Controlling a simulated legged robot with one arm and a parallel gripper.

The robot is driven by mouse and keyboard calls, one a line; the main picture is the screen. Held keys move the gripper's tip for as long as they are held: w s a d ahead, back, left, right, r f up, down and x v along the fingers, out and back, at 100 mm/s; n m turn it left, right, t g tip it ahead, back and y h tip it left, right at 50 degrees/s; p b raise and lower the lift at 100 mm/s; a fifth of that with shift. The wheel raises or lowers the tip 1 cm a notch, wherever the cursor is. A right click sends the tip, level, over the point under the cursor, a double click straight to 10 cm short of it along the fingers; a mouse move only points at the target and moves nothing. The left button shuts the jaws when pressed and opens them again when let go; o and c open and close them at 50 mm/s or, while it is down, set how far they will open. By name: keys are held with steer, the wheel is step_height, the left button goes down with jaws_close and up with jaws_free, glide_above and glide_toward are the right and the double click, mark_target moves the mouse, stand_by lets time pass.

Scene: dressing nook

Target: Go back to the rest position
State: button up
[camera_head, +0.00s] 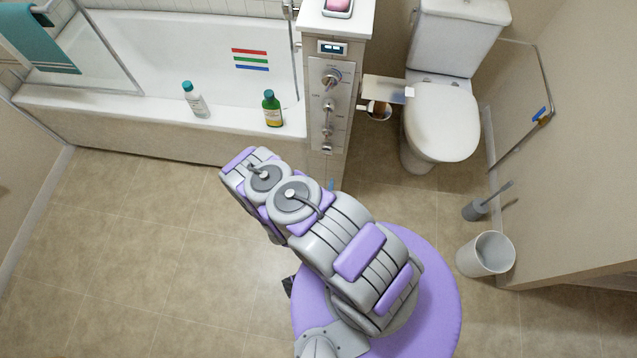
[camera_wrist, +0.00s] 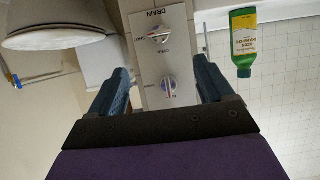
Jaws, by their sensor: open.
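My gripper (camera_wrist: 162,78) shows in the wrist view with its two blue fingers spread apart and nothing between them. Behind the gap is the tiled-room control panel (camera_wrist: 150,18) with its knobs, one labelled DRAIN; I cannot tell the exact distance to it. In the head view my arm (camera_head: 330,230) is bent, over the floor in front of the panel. My gripper is mostly or wholly hidden by the arm there.
A green shampoo bottle (camera_head: 272,110) and a white bottle (camera_head: 195,100) stand on the bathtub rim (camera_head: 120,115). The toilet (camera_head: 440,120), a brush (camera_head: 480,205) and a bin (camera_head: 486,254) are at right. The floor (camera_head: 130,250) at left is clear.

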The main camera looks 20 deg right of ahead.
steer(key=shift+s+a+r, duration=0.15)
steer(key=shift+s, duration=0.1)
stand_by(0.5)
